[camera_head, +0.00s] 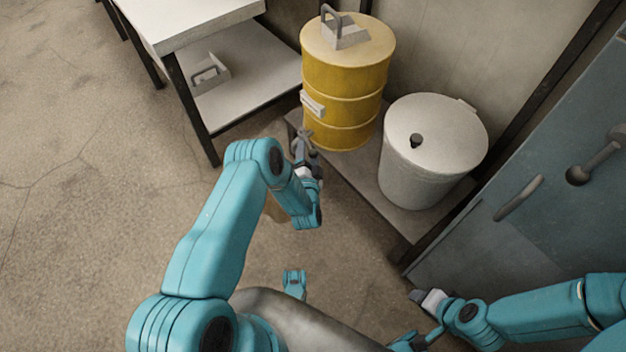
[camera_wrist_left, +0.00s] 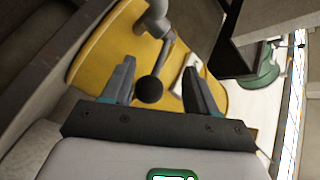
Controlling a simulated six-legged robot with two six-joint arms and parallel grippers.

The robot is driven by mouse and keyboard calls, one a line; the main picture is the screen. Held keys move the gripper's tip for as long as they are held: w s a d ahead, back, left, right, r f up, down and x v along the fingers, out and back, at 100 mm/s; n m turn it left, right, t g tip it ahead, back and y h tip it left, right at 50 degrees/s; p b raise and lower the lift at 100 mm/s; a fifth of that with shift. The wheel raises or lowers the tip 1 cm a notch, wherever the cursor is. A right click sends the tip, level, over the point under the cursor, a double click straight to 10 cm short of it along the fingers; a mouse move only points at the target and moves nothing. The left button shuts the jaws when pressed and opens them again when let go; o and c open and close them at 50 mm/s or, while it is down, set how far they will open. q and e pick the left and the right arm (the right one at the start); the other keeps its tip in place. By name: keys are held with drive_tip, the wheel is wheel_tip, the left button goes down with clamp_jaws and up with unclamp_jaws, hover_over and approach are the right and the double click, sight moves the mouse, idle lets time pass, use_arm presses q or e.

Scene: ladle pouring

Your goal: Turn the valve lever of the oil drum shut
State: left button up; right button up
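The yellow oil drum (camera_head: 345,95) stands upright on a low shelf, and it also fills the upper middle of the left wrist view (camera_wrist_left: 105,45). In that view a grey metal valve lever (camera_wrist_left: 167,48) runs from the valve to a round black knob (camera_wrist_left: 149,90). My left gripper (camera_head: 304,150) is at the drum's lower front. Its two fingers (camera_wrist_left: 158,68) are apart, with the knob between them and gaps on both sides. The valve is mostly hidden by the gripper in the head view. My right gripper (camera_head: 428,297) is low right, away from the drum; its fingers are too small to read.
A lidded white bin (camera_head: 430,155) stands right of the drum on the low shelf (camera_head: 350,170). A white table (camera_head: 190,20) with a lower shelf is on the left. A blue-grey cabinet (camera_head: 545,215) with handles closes off the right. The floor at left is clear.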

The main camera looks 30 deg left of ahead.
use_arm(q)
drive_tip(key=s+a+m+t+h+p, duration=0.1)
drive_tip(key=s+a+m+h+p, duration=0.2)
drive_tip(key=s, duration=0.6)
drive_tip(key=s+a+m+t+h+p, duration=0.1)
drive_tip(key=s+m+h, duration=0.1)
drive_tip(key=s+h, duration=0.5)
drive_tip(key=s+d+r+n+g+h+p, duration=0.2)
drive_tip(key=d+r+n+g+p, duration=0.5)
drive_tip(key=d+r+g+p, duration=0.4)
drive_tip(key=s+d+r+p, duration=0.1)
drive_tip(key=d+r+p, duration=0.4)
drive_tip(key=r+p, duration=0.2)
drive_tip(key=shift+d+r+p, duration=0.2)
drive_tip(key=shift+p, duration=0.5)
drive_tip(key=shift+s, duration=0.1)
